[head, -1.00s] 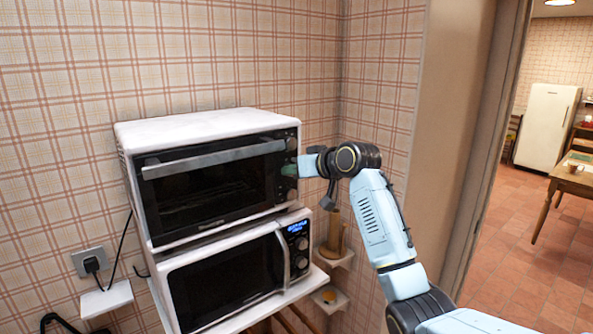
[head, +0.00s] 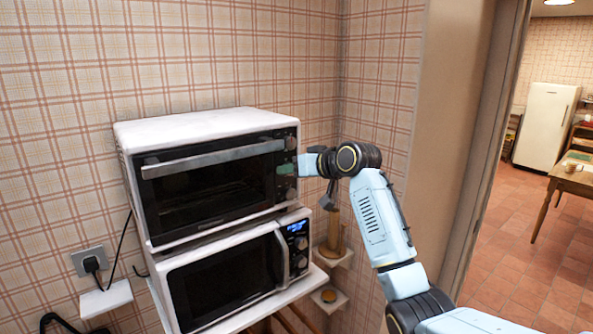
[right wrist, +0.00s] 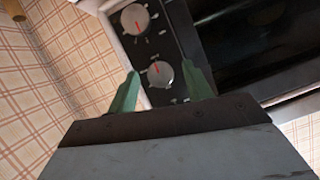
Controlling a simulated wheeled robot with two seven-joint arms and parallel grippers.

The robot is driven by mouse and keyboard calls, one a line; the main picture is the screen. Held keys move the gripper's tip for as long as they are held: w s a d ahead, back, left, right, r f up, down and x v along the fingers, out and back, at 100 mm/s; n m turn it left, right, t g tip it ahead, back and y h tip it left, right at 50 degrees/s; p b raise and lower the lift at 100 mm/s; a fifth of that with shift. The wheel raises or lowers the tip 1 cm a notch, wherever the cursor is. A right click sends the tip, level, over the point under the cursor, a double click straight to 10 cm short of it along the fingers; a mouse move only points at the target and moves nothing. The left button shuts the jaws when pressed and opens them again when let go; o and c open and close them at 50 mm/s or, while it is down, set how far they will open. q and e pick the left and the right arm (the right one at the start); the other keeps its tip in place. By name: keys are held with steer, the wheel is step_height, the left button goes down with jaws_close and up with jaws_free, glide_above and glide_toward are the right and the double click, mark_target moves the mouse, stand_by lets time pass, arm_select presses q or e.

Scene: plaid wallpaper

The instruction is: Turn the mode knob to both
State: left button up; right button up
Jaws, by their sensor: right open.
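The toaster oven (head: 205,185) has a white case and a dark front. Its control panel on the right carries round silver knobs. My right gripper (head: 289,168) is at this panel in the head view, below the upper knob (head: 291,142). In the right wrist view, the open green fingers (right wrist: 159,78) stand on either side of a knob (right wrist: 160,74) with a red pointer line. Contact cannot be told. Another knob (right wrist: 135,18) with a red line lies beyond it. The knob labels are too small to read. My left gripper is not in view.
A white microwave (head: 230,275) with a lit blue display stands under the oven. A small corner shelf (head: 338,257) holds a wooden item close below my right gripper. The wall corner is just behind. A doorway opens on the right.

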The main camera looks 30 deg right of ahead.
steer(key=b+v, duration=0.3)
steer(key=v, duration=1)
steer(key=shift+s, duration=0.15)
